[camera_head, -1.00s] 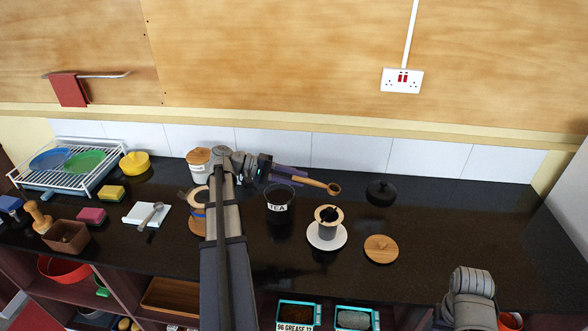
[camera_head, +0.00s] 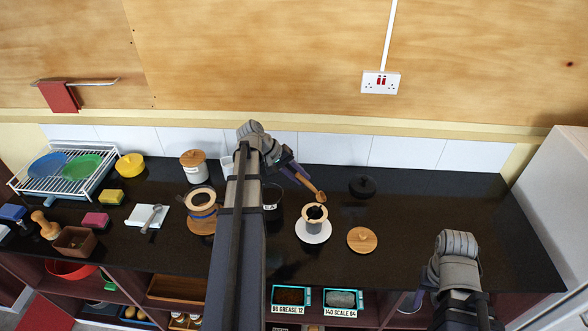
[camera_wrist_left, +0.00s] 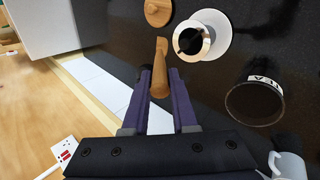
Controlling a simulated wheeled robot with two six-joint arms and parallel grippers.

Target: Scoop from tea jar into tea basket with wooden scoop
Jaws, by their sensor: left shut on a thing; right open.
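My left gripper (camera_head: 293,170) is shut on the wooden scoop (camera_head: 311,188), which slants down to the right. In the left wrist view the scoop (camera_wrist_left: 160,68) lies between the purple fingers (camera_wrist_left: 160,100). The scoop's bowl appears close to the tea basket, and its contents cannot be seen. The tea basket (camera_head: 315,212) has a wooden rim and dark inside, and sits in a cup on a white saucer (camera_head: 313,236). The black tea jar (camera_head: 272,203) is open and partly hidden by my left arm. It shows whole in the left wrist view (camera_wrist_left: 262,104). My right gripper's fingers are not visible.
A white canister (camera_head: 194,168) and a wooden-rimmed vessel (camera_head: 200,200) stand left of my left arm. The counter's right side is clear.

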